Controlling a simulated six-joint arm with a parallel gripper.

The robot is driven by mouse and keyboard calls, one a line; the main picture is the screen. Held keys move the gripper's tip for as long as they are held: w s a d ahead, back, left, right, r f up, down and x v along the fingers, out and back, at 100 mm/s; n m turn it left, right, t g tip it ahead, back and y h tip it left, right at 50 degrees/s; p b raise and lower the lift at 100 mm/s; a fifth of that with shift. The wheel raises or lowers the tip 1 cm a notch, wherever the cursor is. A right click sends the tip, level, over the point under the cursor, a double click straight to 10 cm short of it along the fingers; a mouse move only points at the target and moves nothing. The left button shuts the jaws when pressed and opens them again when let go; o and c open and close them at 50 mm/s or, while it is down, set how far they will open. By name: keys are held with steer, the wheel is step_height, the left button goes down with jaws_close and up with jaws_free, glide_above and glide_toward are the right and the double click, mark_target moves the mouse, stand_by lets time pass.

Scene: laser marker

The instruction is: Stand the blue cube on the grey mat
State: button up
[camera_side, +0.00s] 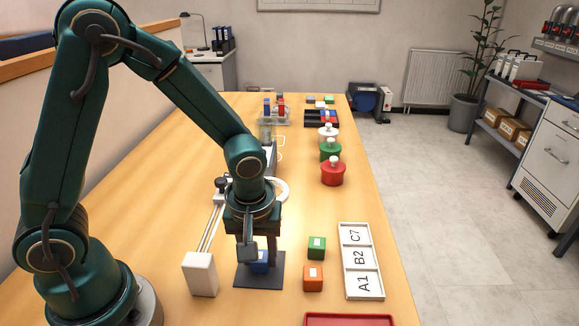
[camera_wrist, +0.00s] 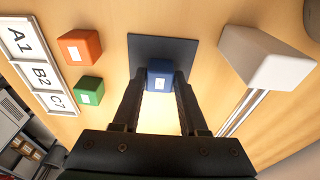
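The blue cube (camera_side: 260,264) is at the grey mat (camera_side: 262,283), with a white label on its face. It also shows between my fingertips in the wrist view (camera_wrist: 160,67), over the near part of the mat (camera_wrist: 150,45). My gripper (camera_wrist: 160,80) points down with one finger on each side of the cube, and both fingers look pressed against it. In the side view my gripper (camera_side: 259,254) hides part of the cube. The cube looks upright and low at the mat; I cannot tell whether its underside touches.
An orange cube (camera_side: 313,278) and a green cube (camera_side: 317,247) stand right of the mat, beside a white tray (camera_side: 345,287) marked A1, B2, C7. A white block with rails (camera_side: 200,275) stands close on the left. Red, green and white lidded pots (camera_side: 333,174) stand farther back.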

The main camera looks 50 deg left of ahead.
steer(key=shift+o, duration=1.1)
steer(key=shift+r, duration=0.1)
step_height(320, 180, up, 12)
steer(key=s+d, duration=0.1)
steer(key=s+a+r+m+t+h, duration=0.1)
steer(key=s+a+r+m+t, duration=0.1)
steer(key=s+m+t, duration=0.2)
steer(key=s+m, duration=0.3)
steer(key=m, duration=0.2)
steer(key=shift+s+a+r, duration=0.15)
